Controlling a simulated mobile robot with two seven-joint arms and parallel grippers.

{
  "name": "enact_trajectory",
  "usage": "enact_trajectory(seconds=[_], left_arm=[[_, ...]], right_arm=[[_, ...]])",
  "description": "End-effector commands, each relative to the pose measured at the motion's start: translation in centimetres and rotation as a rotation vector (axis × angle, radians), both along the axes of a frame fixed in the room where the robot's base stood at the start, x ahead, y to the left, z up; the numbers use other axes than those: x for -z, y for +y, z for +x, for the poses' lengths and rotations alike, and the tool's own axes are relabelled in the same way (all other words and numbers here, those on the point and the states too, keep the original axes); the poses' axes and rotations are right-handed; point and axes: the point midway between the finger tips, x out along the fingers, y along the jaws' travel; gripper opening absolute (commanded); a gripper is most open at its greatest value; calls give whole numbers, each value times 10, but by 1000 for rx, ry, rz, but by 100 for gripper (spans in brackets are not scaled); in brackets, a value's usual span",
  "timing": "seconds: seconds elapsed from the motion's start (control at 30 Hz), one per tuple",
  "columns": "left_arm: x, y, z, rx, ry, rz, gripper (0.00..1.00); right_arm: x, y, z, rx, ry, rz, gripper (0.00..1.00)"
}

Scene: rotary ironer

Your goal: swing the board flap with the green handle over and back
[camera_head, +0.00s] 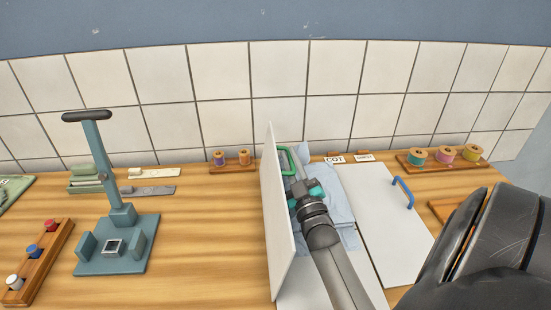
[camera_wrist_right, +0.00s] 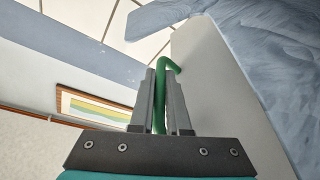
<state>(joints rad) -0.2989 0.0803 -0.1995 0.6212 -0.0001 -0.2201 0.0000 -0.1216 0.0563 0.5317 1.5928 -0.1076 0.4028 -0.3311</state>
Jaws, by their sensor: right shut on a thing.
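The white board flap (camera_head: 273,215) stands up on edge, near vertical, in the middle of the table. Its green handle (camera_head: 286,158) is on its right-hand face near the top. My right gripper (camera_head: 296,180) is shut on the green handle; the right wrist view shows the handle (camera_wrist_right: 161,85) between the two fingers. Light blue cloth (camera_head: 340,200) lies to the right of the flap, partly hidden by my right arm. A second white board flap (camera_head: 392,235) with a blue handle (camera_head: 403,192) lies flat further right. My left gripper is not in view.
A teal press stand (camera_head: 118,245) with an upright lever is at the left. A wooden rack of spools (camera_head: 38,262) lies at the front left. More thread spools (camera_head: 444,156) stand at the back right. The table between the press stand and flap is clear.

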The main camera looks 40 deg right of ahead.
Motion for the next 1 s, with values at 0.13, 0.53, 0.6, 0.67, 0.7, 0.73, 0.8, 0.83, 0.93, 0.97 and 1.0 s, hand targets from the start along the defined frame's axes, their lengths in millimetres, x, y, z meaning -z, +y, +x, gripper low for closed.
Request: enact_trajectory(seconds=[0.13, 0.53, 0.6, 0.67, 0.7, 0.73, 0.8, 0.83, 0.93, 0.97, 1.0], left_arm=[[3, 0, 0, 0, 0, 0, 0], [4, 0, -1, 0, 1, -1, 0], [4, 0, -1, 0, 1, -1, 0], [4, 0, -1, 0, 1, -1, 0], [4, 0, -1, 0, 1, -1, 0], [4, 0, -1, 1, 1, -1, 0], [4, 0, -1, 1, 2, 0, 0], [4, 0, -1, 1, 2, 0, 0], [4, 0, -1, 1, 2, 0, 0], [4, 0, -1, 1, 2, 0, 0], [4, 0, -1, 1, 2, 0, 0]], right_arm=[[4, -10, -7, 1, 0, -5, 0], [10, -19, -13, 4, 3, -4, 0], [11, -19, -13, 4, 4, -4, 0], [11, -19, -14, 5, 5, -3, 0], [12, -19, -14, 5, 5, -2, 0], [12, -19, -14, 6, 6, -3, 0], [12, -19, -14, 5, 7, -3, 0], [12, -20, -14, 6, 8, -2, 0], [13, -20, -14, 6, 8, -2, 25], [13, -19, -14, 6, 7, -1, 27], [12, -19, -14, 6, 7, -1, 27]])
